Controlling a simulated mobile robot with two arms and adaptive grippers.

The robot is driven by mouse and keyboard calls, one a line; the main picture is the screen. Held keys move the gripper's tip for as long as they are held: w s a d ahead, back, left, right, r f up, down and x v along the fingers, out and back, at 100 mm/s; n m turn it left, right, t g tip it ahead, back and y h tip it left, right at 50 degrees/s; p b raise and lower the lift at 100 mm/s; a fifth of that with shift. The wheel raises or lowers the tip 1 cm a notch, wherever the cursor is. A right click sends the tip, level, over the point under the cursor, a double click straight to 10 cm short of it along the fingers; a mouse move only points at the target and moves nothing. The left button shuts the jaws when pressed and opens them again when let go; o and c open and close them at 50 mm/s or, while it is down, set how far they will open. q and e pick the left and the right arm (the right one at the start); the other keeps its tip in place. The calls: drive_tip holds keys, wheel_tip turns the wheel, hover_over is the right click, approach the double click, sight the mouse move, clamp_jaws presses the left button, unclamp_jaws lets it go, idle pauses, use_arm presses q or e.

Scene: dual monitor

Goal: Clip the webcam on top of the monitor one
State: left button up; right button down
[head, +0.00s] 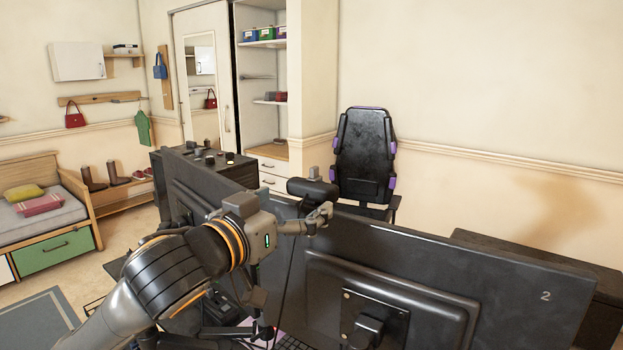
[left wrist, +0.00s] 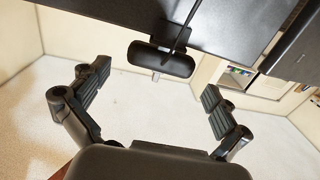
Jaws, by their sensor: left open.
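The webcam (head: 314,189) is a dark, rounded bar at the top edge of the monitor marked 2 (head: 510,290), near its left end in the head view. In the left wrist view the webcam (left wrist: 160,60) sits at the monitor's edge with a cable running across the panel. The other monitor (head: 188,190) stands to the left, partly hidden by my left arm. My left gripper (head: 318,212) is at the webcam. In the left wrist view its fingers (left wrist: 155,90) are spread, with the webcam beyond and between them; no contact is clear. My right gripper is out of view.
A black chair (head: 363,155) stands beyond the monitors. A dark cabinet (head: 203,160) with small items on top is behind the left monitor. Another dark surface (head: 500,250) lies behind the right monitor. A cable (head: 290,285) hangs behind the screens.

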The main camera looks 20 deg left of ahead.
sight(307, 190)
use_arm(q)
drive_tip(key=shift+w+d, duration=0.15)
drive_tip(key=shift+w, duration=0.25)
drive_tip(key=x, duration=0.1)
drive_tip(key=p+x, duration=0.1)
drive_tip(key=x, duration=0.1)
drive_tip(key=p+x, duration=0.1)
drive_tip(key=x, duration=0.1)
drive_tip(key=shift+r, duration=0.3)
drive_tip(key=shift+w+f, duration=0.1)
drive_tip(key=shift+w, duration=0.1)
drive_tip(key=c, duration=1)
